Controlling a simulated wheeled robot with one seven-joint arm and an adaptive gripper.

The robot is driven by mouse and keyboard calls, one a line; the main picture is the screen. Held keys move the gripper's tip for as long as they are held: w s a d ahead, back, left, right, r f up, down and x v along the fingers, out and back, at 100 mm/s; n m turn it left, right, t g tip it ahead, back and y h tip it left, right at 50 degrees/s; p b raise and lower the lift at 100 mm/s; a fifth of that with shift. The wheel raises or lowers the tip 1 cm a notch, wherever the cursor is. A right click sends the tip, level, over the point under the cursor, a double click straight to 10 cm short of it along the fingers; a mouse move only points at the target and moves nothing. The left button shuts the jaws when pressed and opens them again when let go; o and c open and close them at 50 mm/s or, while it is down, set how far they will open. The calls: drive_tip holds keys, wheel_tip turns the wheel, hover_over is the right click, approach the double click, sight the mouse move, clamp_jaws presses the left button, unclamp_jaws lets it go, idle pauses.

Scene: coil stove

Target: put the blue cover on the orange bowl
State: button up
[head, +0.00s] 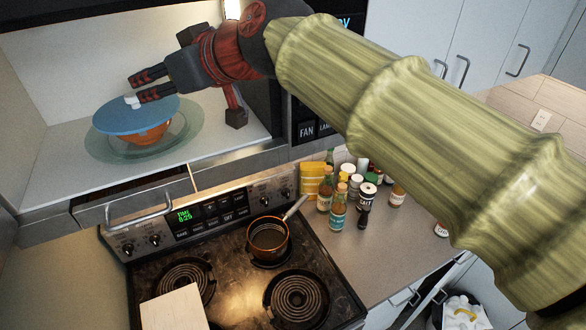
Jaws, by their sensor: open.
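The blue cover (118,116) is a flat round disc with a small white knob (133,101) on top. It lies over the orange bowl (146,135), whose lower side shows beneath it. The cover looks shifted somewhat to the left of the bowl, though the bowl's rim is hidden. The bowl stands on a clear glass plate (185,138) in the microwave-like recess. My gripper (136,87) reaches in from the right, with its two dark red-and-black fingers apart, just above and around the knob. I cannot tell whether the fingers touch it.
The recess's floor (62,172) is bare around the plate. Below is a coil stove with an orange-rimmed pot (268,240) and a pale board (174,309). Several bottles (338,207) and a yellow box (315,181) stand on the right counter. My arm crosses the upper right.

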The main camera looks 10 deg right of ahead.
drive_tip(key=s+d+f+m+g+h, duration=0.2)
drive_tip(key=s+d+f+m+h, duration=0.2)
drive_tip(key=s+d+f, duration=0.7)
drive_tip(key=s+d+f+m+g+h, duration=0.2)
drive_tip(key=s+d+f+m+h, duration=0.2)
drive_tip(key=s+d+f, duration=0.7)
drive_tip(key=d+f+h, duration=0.1)
drive_tip(key=d+f, duration=0.5)
drive_tip(key=f, duration=0.1)
drive_tip(key=shift+s+d+f, duration=0.25)
drive_tip(key=shift+f, duration=0.15)
wheel_tip(320, 180, down, 22)
drive_tip(key=b, duration=2.2)
drive_tip(key=shift+c, duration=0.9)
